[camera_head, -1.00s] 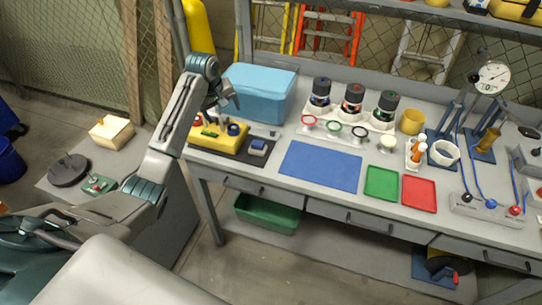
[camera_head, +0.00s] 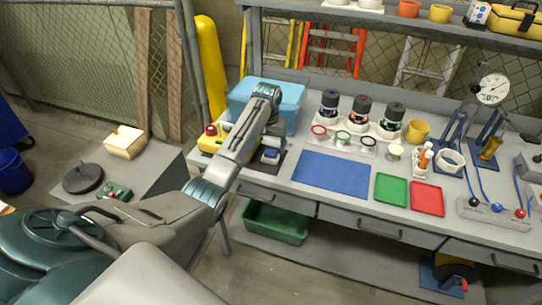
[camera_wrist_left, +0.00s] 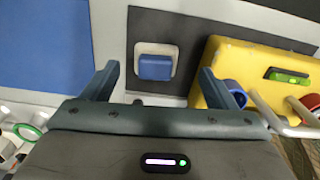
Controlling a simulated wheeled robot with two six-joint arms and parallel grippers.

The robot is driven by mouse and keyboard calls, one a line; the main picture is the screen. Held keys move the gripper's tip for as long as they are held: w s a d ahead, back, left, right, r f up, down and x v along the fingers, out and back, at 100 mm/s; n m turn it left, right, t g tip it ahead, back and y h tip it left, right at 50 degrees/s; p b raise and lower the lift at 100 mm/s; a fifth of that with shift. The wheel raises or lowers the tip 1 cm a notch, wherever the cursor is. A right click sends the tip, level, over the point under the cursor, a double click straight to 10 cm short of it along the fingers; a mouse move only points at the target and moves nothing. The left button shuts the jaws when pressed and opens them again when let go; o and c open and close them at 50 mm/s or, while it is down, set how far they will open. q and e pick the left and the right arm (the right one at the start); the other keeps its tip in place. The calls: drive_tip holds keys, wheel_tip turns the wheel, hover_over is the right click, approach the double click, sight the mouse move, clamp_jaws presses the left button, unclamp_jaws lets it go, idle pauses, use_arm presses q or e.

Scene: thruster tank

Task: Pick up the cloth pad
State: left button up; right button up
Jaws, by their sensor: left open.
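The cloth pad appears to be the small blue block with a pale edge (camera_wrist_left: 155,64), lying on a dark mat. It also shows in the head view (camera_head: 270,156), just below my left gripper (camera_head: 275,132). In the left wrist view the pad lies ahead of and between my two open fingers, with nothing held. The fingers look apart from it; the height gap is hard to judge. My right gripper is not in view.
A yellow box (camera_wrist_left: 232,70) with knobs stands close beside the pad. A blue mat (camera_head: 331,173) lies to the right in the head view. A light-blue bin (camera_head: 290,97) stands behind my gripper. Green (camera_head: 391,190) and red (camera_head: 427,198) trays lie farther right.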

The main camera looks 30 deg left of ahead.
sight(270, 153)
use_arm(q)
drive_tip(key=f, duration=0.1)
drive_tip(key=f+p, duration=0.1)
drive_tip(key=f, duration=0.2)
drive_tip(key=shift+w+d+f, duration=0.2)
drive_tip(key=shift+w+f, duration=0.05)
drive_tip(key=shift+w, duration=0.05)
drive_tip(key=c, duration=1.1)
drive_tip(key=shift+r, duration=0.1)
